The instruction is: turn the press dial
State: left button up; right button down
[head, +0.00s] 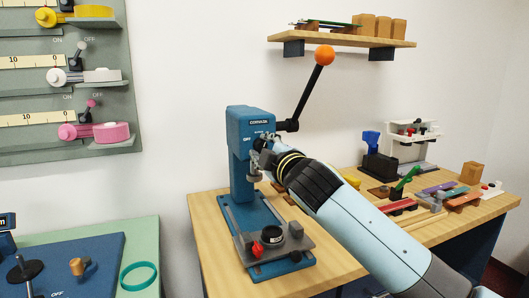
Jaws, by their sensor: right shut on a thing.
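The blue press (240,165) stands on the wooden counter, with a black lever arm that ends in an orange ball (324,55) up to the right. My right gripper (261,152) is at the front of the press head, just below its label plate. It is shut on the press dial, which my fingers and wrist mostly hide. The dial's pointer and marks are too small and covered to read. Below, the press base holds a black round cup (271,236) and a red knob (257,249). My left gripper is out of view.
A wooden shelf (343,40) with blocks hangs above the press. Tools and coloured strips lie on the wooden counter (212,235) at right. A green table with a blue board (70,265) and a teal ring (138,276) is at lower left. A grey wall panel (120,110) hangs above it.

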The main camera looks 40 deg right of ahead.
jog(key=shift+f+m+b, duration=0.15)
jog(key=shift+m+b, duration=0.4)
jog(key=shift+m, duration=1.35)
jog(key=shift+f+m+b, duration=0.15)
jog(key=shift+m+b, duration=0.35)
jog(key=shift+m, duration=1.4)
jog(key=c, duration=1.2)
grip_release()
jog(key=shift+c, duration=0.2)
jog(key=shift+o, duration=1.2)
jog(key=shift+r, duration=0.15)
jog(key=v, duration=1.2)
